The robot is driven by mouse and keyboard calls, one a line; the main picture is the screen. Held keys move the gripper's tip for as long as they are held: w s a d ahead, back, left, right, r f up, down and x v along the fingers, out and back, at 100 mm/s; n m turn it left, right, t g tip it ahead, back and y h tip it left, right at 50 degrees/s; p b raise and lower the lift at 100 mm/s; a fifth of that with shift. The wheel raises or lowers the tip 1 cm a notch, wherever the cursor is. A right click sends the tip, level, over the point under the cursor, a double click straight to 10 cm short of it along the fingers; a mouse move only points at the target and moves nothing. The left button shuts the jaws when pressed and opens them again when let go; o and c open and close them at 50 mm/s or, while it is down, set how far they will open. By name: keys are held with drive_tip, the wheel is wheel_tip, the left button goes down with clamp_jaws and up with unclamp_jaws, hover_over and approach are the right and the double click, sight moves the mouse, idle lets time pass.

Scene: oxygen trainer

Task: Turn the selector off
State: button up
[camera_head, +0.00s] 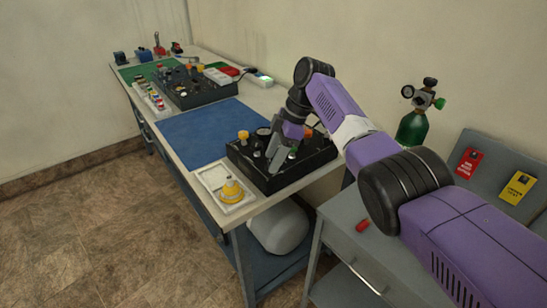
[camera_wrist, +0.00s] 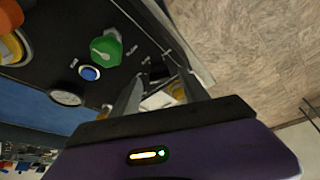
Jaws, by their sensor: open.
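The black control box (camera_head: 310,162) stands at the near end of the bench. In the wrist view its panel (camera_wrist: 125,15) carries a green knob with a white pointer mark (camera_wrist: 106,48), which I take to be the selector; its labels are too small to read. A blue button (camera_wrist: 90,73) and a round gauge (camera_wrist: 66,93) are beside it. My gripper (camera_head: 277,156) points down over the box. In the wrist view its fingers (camera_wrist: 158,75) are apart, with nothing seen held, to the right of the green knob. The fingers hide part of the panel.
A white tray (camera_head: 206,177) with a yellow-topped fitting (camera_head: 231,190) sits left of the box. A blue mat (camera_head: 205,128) lies behind it, largely clear. Another control box (camera_head: 190,88) is farther back. A green cylinder (camera_head: 412,130) stands to the right.

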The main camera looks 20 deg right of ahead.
drive_tip(key=v, duration=0.7)
drive_tip(key=shift+r, duration=0.25)
